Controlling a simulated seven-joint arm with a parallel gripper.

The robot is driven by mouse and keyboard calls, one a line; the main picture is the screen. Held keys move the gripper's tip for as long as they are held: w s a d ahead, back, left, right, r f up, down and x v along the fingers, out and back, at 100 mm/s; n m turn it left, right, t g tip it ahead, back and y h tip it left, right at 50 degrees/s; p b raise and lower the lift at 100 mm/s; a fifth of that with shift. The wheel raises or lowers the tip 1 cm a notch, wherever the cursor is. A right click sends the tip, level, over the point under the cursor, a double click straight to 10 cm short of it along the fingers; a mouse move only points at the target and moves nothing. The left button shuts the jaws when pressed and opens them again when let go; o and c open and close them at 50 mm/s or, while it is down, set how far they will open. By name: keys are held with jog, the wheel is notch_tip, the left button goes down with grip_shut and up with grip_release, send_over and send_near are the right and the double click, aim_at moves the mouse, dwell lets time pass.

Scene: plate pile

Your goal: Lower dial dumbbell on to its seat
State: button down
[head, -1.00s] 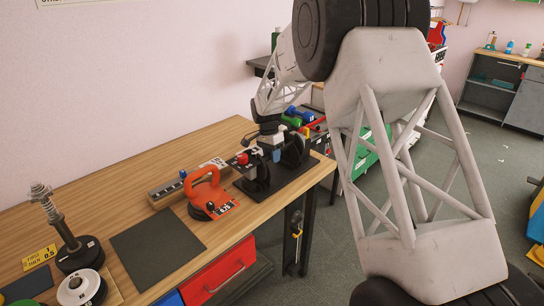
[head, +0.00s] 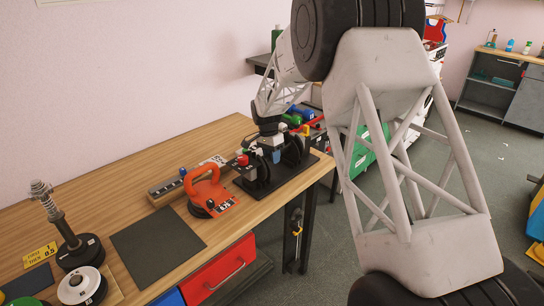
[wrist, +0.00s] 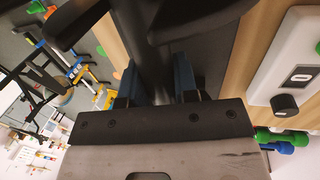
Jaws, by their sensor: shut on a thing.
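The dial dumbbell (head: 259,173) is dark, with round plates at both ends, at the right end of the workbench in the head view. My gripper (head: 276,153) is over its middle and shut on its handle. In the wrist view the handle (wrist: 152,55) runs between the blue-sided fingers of my gripper (wrist: 155,85), with dark plates at the top of the picture. The seat is a flat black base (head: 268,192) under the dumbbell. The dumbbell is on or just above it; my gripper and the plates hide the contact, so I cannot tell which.
An orange-handled suction cup (head: 207,188) stands left of the base, in front of a long block with a blue knob (head: 165,185). A black mat (head: 157,240) lies further left. A spring post (head: 70,240) and a white disc (head: 80,285) are at far left. The bench's right edge is close.

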jog(key=shift+f, duration=0.5)
dwell(0.5)
jog(key=c, duration=0.8)
grip_release()
jog(key=shift+f, duration=0.15)
jog(key=r, duration=0.5)
jog(key=w+a+r, duration=0.1)
jog(key=r, duration=0.2)
jog(key=shift+w, duration=0.1)
